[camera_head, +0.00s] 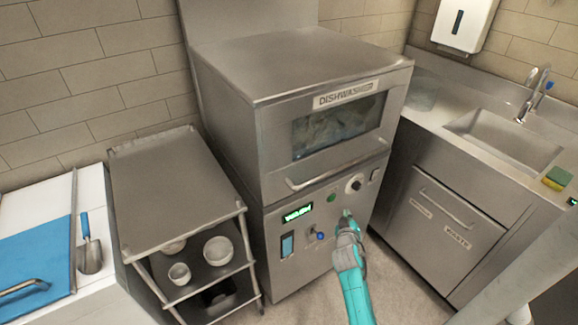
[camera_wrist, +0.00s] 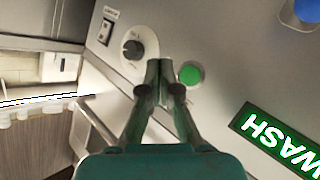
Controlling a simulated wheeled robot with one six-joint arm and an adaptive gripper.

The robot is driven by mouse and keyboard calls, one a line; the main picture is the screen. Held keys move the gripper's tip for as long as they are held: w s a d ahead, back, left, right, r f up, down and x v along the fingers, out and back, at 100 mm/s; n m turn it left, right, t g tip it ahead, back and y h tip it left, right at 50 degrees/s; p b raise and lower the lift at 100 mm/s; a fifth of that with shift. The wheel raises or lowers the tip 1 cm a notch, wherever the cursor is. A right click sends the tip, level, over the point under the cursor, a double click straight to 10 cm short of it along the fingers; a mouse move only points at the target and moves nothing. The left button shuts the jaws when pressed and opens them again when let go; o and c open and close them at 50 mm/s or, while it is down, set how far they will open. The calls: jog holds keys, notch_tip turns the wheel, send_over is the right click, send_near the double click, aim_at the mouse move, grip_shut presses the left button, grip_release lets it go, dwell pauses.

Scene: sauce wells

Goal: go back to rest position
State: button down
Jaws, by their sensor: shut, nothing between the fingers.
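My gripper (camera_head: 346,217) is shut and empty in front of the dishwasher's control panel. The dishwasher (camera_head: 275,85) is a tall steel machine with its hood door down and a window in it. In the wrist view my gripper (camera_wrist: 160,65) points at the panel, its fingertips together between the green button (camera_wrist: 190,74) and the dark round knob (camera_wrist: 133,49). I cannot tell whether the tips touch the panel. The green display (camera_wrist: 280,140) reads WASH; it also shows in the head view (camera_head: 297,213).
A steel rack (camera_head: 170,190) with white bowls (camera_head: 218,251) on its lower shelf stands left of the dishwasher. A sink counter (camera_head: 470,110) with a yellow-green sponge (camera_head: 557,178) is at the right. Some floor is free in front.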

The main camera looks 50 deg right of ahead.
jog(key=s+a+f+n+t+y, duration=0.1)
jog(key=s+a+n+t+y, duration=0.3)
jog(key=a, duration=1.1)
jog(key=s+a+f+t+y, duration=0.15)
jog(key=s+a, duration=0.45)
jog(key=a, duration=0.9)
jog(key=s+a+r+n+y, duration=0.1)
jog(key=s+a+r+y, duration=0.2)
jog(key=s+a+r, duration=0.4)
jog(key=s+a+r+t+y, duration=0.1)
jog(key=s+a+r+y, duration=0.2)
jog(key=s+a+r, duration=0.3)
jog(key=s+r, duration=0.4)
jog(key=s, duration=0.1)
jog(key=shift+s+a+r+n+y, duration=0.3)
jog(key=shift+a+n+y, duration=0.05)
jog(key=shift+n, duration=0.05)
